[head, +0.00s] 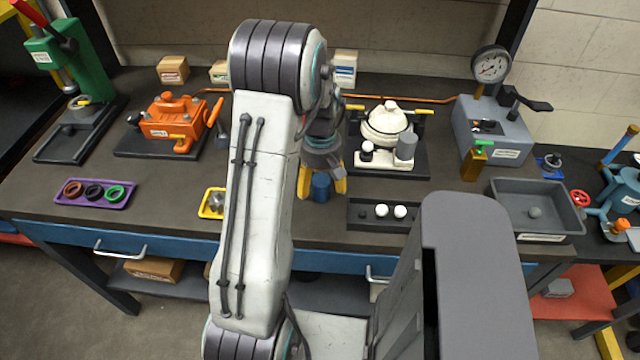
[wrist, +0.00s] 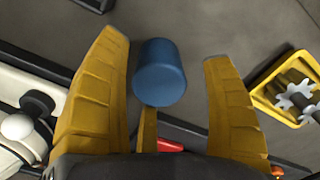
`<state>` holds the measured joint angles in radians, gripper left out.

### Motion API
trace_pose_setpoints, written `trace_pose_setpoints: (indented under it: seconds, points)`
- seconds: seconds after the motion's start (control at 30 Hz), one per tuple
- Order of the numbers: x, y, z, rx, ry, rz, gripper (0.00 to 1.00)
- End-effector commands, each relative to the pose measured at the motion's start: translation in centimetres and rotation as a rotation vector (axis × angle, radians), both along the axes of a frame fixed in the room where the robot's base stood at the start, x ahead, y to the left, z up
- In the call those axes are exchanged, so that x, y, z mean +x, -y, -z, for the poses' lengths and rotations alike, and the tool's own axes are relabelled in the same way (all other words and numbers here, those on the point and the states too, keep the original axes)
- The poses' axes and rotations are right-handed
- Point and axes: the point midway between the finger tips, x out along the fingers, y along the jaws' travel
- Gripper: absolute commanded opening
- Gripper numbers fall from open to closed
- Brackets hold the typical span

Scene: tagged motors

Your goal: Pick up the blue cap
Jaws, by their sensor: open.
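The blue cap (head: 320,187) is a short plain cylinder on the dark bench top, near the middle of the bench. In the wrist view the blue cap (wrist: 160,72) lies between the yellow fingers of my gripper (wrist: 163,50), closer to the left finger. A narrow gap shows beside the left finger and a wider one beside the right. My gripper (head: 322,186) is open and points down over the cap in the head view. Its fingers stand on either side of the cap. My arm hides part of the bench to the left.
A dark tray (head: 362,222) with white balls lies to the front right of the cap. A white machine (head: 388,135) stands behind it. A yellow tray (head: 211,204) with a metal part lies left, partly behind my arm. An orange machine (head: 170,128) stands farther left.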

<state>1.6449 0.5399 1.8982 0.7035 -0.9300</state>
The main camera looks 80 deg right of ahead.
Motion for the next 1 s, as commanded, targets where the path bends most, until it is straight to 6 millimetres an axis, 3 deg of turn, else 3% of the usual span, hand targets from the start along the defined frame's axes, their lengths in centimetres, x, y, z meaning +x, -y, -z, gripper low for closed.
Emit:
trace_pose_setpoints:
  seconds: [0.23, 0.6, 1.0]
  points:
    - [-0.1, -0.1, 2.5, 0.002, 0.001, 0.0, 0.74]
    - [-0.1, -0.1, 2.9, 0.0, 0.0, 0.0, 0.75]
    - [-0.1, -0.1, 2.9, 0.0, 0.0, 0.0, 0.39]
